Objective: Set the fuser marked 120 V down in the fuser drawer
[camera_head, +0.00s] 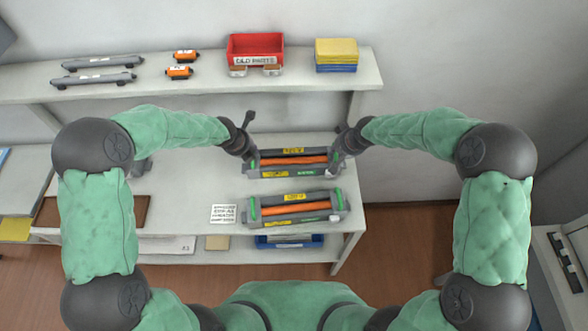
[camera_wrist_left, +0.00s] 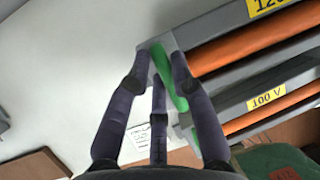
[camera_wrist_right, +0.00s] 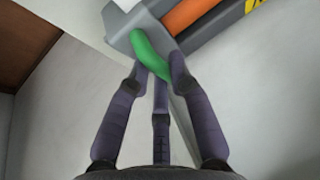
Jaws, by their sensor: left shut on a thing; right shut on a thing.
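The fuser with a yellow label (camera_head: 293,161) is grey with an orange roller and green end levers. In the left wrist view its label (camera_wrist_left: 268,5) is cut off and shows only "12". My left gripper (camera_head: 248,154) is shut on its left end, by the green lever (camera_wrist_left: 168,76). My right gripper (camera_head: 337,155) is shut on its right end, by the other green lever (camera_wrist_right: 150,52). A second fuser (camera_head: 296,208), marked 100 V in the left wrist view (camera_wrist_left: 272,98), lies nearer on the table. I cannot pick out the fuser drawer.
A shelf (camera_head: 200,88) behind holds a red bin (camera_head: 255,52), yellow and blue stacks (camera_head: 336,55), grey rollers and orange cartridges. A blue tray (camera_head: 272,242) sits below the table.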

